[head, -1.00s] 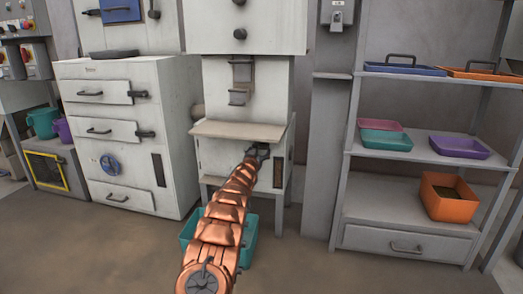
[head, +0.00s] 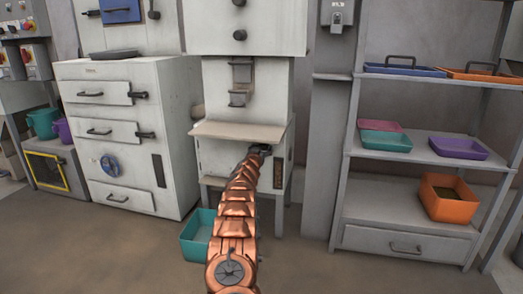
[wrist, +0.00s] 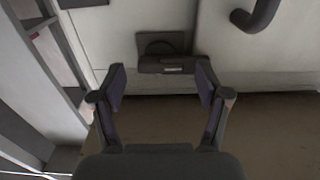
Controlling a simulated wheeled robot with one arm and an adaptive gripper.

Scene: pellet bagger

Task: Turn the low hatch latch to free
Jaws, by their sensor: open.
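In the wrist view, a dark latch (wrist: 165,64) with a short bar and a small pale label sits on a square plate against the pale front of the machine. My gripper (wrist: 160,76) is open, its two fingers spread, one to either side of the latch bar. The right fingertip is close to the bar's end; I cannot tell whether it touches. In the head view my gripper (head: 261,150) is just under the tan shelf (head: 235,131) of the bagger, and it hides the latch there.
A dark curved handle (wrist: 256,14) stands out from the panel at the upper right of the wrist view. A teal bin (head: 198,240) is on the floor beside my arm. A shelf rack (head: 390,200) stands to the right, a drawer cabinet (head: 125,135) to the left.

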